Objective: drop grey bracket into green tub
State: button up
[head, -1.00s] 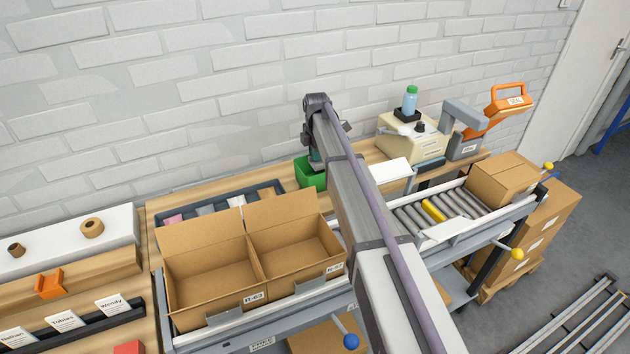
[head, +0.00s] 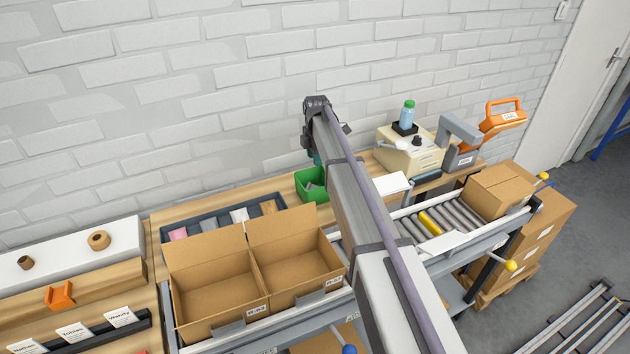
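The green tub (head: 306,195) stands on the wooden bench against the wall, its right side behind my arm. A small grey piece (head: 313,184) shows inside the tub; it may be the grey bracket, but too little shows to be sure. My gripper is almost wholly hidden behind my arm; only a small teal part of it (head: 317,158) shows, just above the tub. Its fingertips, and anything between them, are hidden.
A dark tray (head: 167,236) left of the tub holds pink, grey, white and brown pieces. An open two-part carton (head: 205,248) stands in front. Right of my arm are a roller conveyor (head: 455,214), a beige machine (head: 407,155) with a bottle (head: 407,113), and a closed carton (head: 499,190).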

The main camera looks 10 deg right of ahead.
notch_tip(320, 180, up, 6)
jog(key=p, duration=0.4)
jog(key=shift+r, duration=0.2)
jog(key=s+f+m+b, duration=0.1)
jog(key=s+f+m, duration=0.1)
jog(key=s+m, duration=1.9)
jog(key=s, duration=1.7)
jog(key=shift+d+b, duration=0.35)
